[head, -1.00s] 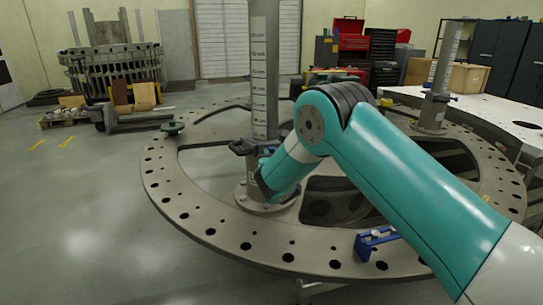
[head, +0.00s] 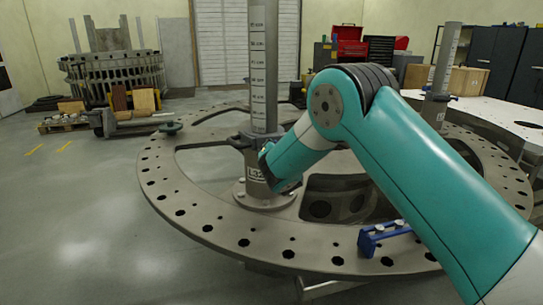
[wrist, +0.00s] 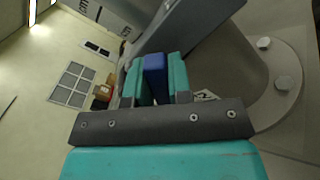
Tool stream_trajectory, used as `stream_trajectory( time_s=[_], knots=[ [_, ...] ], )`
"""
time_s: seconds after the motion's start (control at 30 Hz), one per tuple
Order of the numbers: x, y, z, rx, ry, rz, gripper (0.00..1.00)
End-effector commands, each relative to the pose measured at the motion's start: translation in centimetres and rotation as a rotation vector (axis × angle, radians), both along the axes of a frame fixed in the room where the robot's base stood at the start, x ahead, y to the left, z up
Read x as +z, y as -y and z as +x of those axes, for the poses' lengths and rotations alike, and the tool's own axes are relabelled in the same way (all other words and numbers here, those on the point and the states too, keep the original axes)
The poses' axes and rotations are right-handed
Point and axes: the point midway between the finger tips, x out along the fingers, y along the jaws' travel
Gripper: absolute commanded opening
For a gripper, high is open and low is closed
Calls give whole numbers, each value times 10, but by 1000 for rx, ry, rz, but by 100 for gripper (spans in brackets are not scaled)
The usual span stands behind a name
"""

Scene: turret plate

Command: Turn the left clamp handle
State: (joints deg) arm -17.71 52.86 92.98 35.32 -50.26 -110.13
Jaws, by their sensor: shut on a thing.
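The left post (head: 258,90) stands upright on the ring plate, with printed scale marks up its side. A dark clamp collar (head: 243,142) sits around it low down, partly behind my arm. In the wrist view, a blue clamp handle (wrist: 155,64) lies between the two teal fingers of my gripper (wrist: 155,78), which is shut on it. Beside it in that view are the grey post (wrist: 225,60) and its bolted base flange (wrist: 290,85). In the head view my own forearm hides the handle and most of the gripper.
The ring plate (head: 205,228) with many holes spreads under the post. A blue bracket (head: 372,240) sits on its front rim, beneath my arm. A second post (head: 437,75) with a clamp stands at right. Open floor (head: 70,220) lies at left.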

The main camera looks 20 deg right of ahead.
Motion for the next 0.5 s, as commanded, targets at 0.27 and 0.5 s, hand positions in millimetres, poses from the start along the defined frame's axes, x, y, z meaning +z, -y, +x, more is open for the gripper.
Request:
stream_trajectory(
  time_s=[0.27,0.5],
  knots=[
    [-5,2,0,-1,21,262,0],
    [-7,2,0,-1,35,486,0]
  ],
)
